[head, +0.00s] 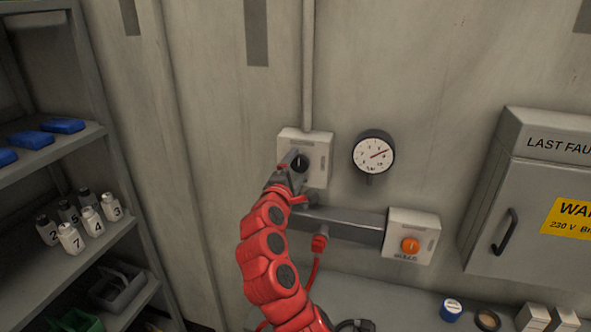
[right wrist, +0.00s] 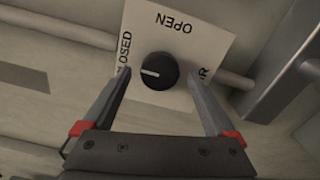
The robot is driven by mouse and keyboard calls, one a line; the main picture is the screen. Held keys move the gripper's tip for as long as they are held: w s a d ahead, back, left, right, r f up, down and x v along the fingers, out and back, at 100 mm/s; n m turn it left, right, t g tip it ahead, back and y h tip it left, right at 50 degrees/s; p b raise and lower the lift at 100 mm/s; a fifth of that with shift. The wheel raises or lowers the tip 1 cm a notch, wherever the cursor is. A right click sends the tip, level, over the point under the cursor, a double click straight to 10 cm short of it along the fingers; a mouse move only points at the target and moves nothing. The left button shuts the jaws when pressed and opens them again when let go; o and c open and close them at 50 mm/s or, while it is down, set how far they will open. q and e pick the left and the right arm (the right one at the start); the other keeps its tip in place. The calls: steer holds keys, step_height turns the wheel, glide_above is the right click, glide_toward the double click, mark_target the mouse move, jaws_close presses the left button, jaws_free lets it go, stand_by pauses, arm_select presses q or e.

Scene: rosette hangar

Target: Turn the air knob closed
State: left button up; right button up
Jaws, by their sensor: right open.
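The air knob (right wrist: 157,71) is round and black, on a white plate (right wrist: 205,28) lettered OPEN, CLOSED and partly hidden AIR. Its white mark points left in the right wrist view, towards the CLOSED side. In the head view the knob (head: 300,163) shows on the wall plate (head: 318,142), partly hidden by my right gripper (head: 292,163). In the right wrist view that gripper (right wrist: 158,76) is open, with one finger on each side of the knob. Gaps show between the fingers and the knob. My left gripper is not in view.
A dial gauge (head: 374,154) sits right of the plate. Below are a grey rail (head: 340,226), a box with an orange knob (head: 410,245) and a red hose (head: 317,262). A grey cabinet (head: 530,200) is at right, shelves (head: 60,180) at left.

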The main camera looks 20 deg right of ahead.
steer(key=b+v, duration=0.6)
steer(key=v, duration=1.1)
steer(key=shift+a, duration=0.2)
steer(key=shift+s, duration=0.15)
